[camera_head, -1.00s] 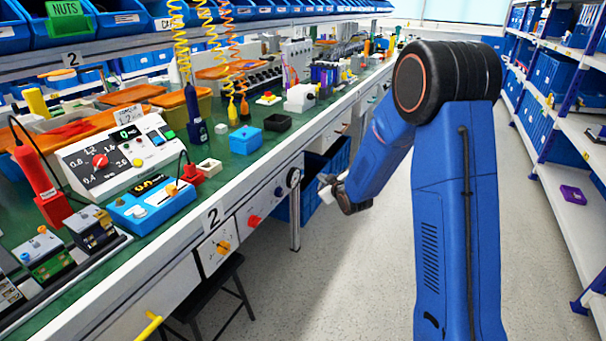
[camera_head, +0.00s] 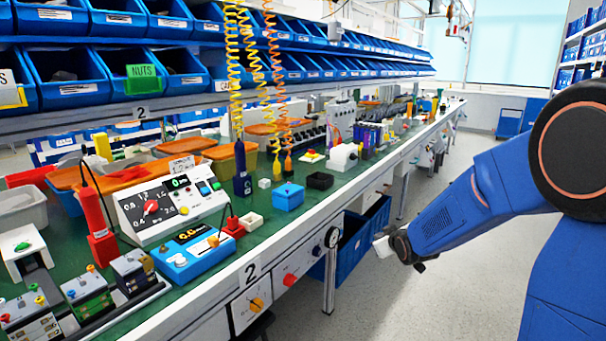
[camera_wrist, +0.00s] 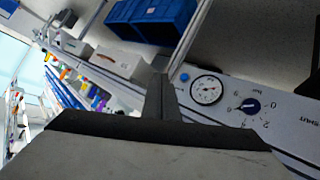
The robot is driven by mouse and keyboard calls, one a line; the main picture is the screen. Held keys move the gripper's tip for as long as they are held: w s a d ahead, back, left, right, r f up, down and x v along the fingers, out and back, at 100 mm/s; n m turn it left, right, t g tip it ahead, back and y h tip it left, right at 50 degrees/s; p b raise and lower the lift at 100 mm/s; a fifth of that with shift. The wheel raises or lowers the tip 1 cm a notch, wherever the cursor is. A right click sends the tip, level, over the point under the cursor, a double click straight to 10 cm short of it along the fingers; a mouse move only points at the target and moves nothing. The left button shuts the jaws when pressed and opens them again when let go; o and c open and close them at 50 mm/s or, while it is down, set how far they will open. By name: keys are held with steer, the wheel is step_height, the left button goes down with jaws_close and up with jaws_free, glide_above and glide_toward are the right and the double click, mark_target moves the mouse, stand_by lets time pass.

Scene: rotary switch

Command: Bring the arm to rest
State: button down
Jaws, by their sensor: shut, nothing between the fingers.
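My gripper (camera_head: 384,248) is shut and empty, in free space over the aisle to the right of the workbench front. Its pale fingers point left toward the bench in the head view. In the wrist view my gripper (camera_wrist: 157,98) fills the lower middle as a dark wedge. Beyond it are a round white gauge (camera_wrist: 207,89) and a dark blue rotary knob (camera_wrist: 250,106) with a numbered scale on the bench's front panel. The gauge also shows in the head view (camera_head: 332,237). My gripper appears apart from both. My blue arm is bent, reaching down and left.
The green workbench (camera_head: 222,235) holds a blue box (camera_head: 288,196), a white meter (camera_head: 170,203) and a blue meter (camera_head: 187,256). Blue crates (camera_head: 362,238) stand below the bench. The aisle floor (camera_head: 455,285) is clear.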

steer(key=s+d+r+m+g+h, duration=0.1)
steer(key=s+r+m+g, duration=0.15)
steer(key=s, duration=0.75)
steer(key=s+d+r+m+g, duration=0.15)
steer(key=s+r, duration=0.25)
steer(key=s, duration=0.7)
steer(key=s+m+g, duration=0.1)
steer(key=s+g, duration=0.2)
steer(key=s, duration=2.1)
steer(key=shift+s+d+m, duration=0.2)
steer(key=shift+m, duration=0.1)
steer(key=c, duration=2.4)
jaws_free()
steer(key=shift+f, duration=0.1)
steer(key=shift+c, duration=0.2)
